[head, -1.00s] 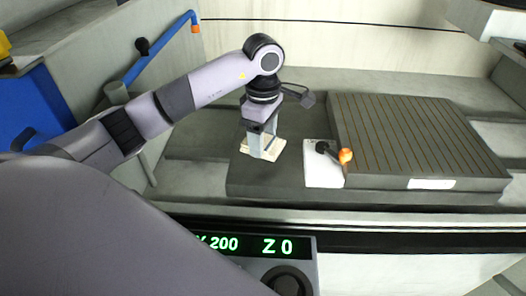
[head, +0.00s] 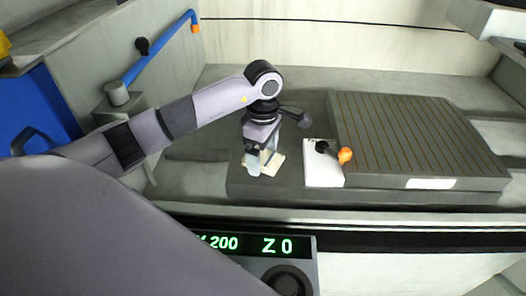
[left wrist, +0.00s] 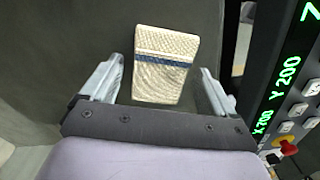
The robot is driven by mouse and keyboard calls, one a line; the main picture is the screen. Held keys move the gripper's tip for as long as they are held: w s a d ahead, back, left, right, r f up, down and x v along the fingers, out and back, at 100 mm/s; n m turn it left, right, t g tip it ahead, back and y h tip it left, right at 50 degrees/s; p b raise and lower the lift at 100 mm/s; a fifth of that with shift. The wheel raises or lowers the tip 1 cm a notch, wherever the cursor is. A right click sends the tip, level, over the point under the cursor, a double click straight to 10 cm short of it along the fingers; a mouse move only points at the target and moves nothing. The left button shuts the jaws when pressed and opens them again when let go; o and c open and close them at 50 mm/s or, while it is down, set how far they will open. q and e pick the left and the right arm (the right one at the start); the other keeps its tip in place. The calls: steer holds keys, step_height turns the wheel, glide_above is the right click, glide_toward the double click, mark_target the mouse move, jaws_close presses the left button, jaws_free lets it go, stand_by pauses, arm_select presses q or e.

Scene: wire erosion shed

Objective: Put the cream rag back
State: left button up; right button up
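The cream rag (head: 276,163) lies flat on the dark grey block beside the white plate. In the left wrist view it shows as a folded, woven cream cloth (left wrist: 165,85) with a blue stripe across it. My left gripper (head: 262,164) points down at the rag, its fingers partly covering it in the head view. In the left wrist view the two fingers are spread wide, one on each side of the rag, with clear gaps to it. Whether the fingertips touch the block is not clear. My right gripper is not in view.
A white plate (head: 322,177) with a black lever and orange knob (head: 345,155) stands right of the rag. A grooved grey table (head: 420,135) lies further right. A control panel with green digits (head: 277,245) is in front. A blue pipe (head: 160,50) rises at left.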

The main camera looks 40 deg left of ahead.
mark_target(263, 156)
arm_select(q)
step_height(263, 156, up, 12)
steer(key=shift+r, duration=0.15)
stand_by(0.5)
stand_by(0.6)
